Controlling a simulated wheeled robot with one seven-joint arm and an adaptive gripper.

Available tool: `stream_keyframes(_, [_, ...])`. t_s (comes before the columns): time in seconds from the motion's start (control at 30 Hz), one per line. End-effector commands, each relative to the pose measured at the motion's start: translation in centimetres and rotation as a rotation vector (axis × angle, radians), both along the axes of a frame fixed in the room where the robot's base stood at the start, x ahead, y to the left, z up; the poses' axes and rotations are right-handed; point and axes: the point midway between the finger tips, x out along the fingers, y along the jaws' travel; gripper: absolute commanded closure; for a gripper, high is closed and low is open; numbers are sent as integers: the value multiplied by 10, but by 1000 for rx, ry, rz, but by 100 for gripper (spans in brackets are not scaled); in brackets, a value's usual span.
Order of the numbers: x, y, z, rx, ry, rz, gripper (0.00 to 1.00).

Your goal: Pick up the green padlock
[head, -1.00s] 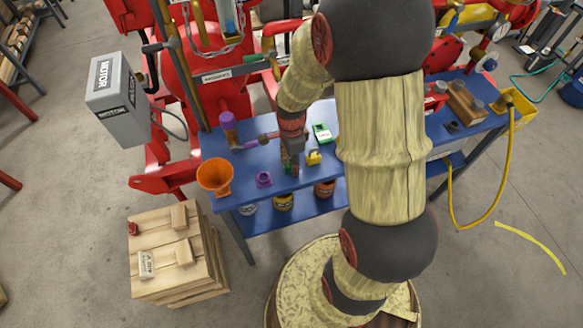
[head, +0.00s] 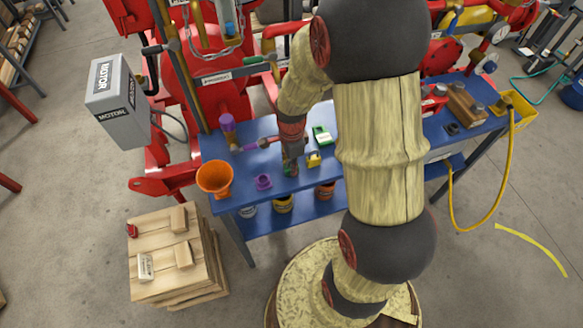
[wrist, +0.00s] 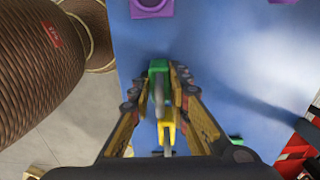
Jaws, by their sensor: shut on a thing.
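The green padlock (wrist: 158,68) is between the fingertips of my gripper (wrist: 159,84) in the wrist view, and the fingers are shut on it. In the head view my gripper (head: 290,166) points down over the blue bench near its front edge, with the padlock mostly hidden by the fingers. I cannot tell whether the padlock touches the bench top. A yellow padlock (head: 313,160) stands just right of my gripper; a yellow part (wrist: 167,132) also shows between the fingers' lines in the wrist view.
Red pump parts stand behind. A wooden crate (head: 160,277) is at the lower left. Bench space around the purple padlock is clear.

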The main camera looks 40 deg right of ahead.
Motion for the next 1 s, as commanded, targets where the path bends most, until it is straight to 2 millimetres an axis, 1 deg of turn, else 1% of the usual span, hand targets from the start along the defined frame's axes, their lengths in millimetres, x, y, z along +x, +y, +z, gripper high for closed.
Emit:
stream_keyframes(0.4, [0,0,1,0,-1,0,100])
stream_keyframes(0.57, [0,0,7,-1,-2,0,100])
stream_keyframes(0.67, [1,0,17,-1,-2,0,100])
stream_keyframes(0.77, [1,0,33,-1,-4,0,100])
stream_keyframes(0.87, [-9,-9,50,-1,-4,-5,100])
stream_keyframes(1.0, [-28,-24,79,-2,-5,-5,100])
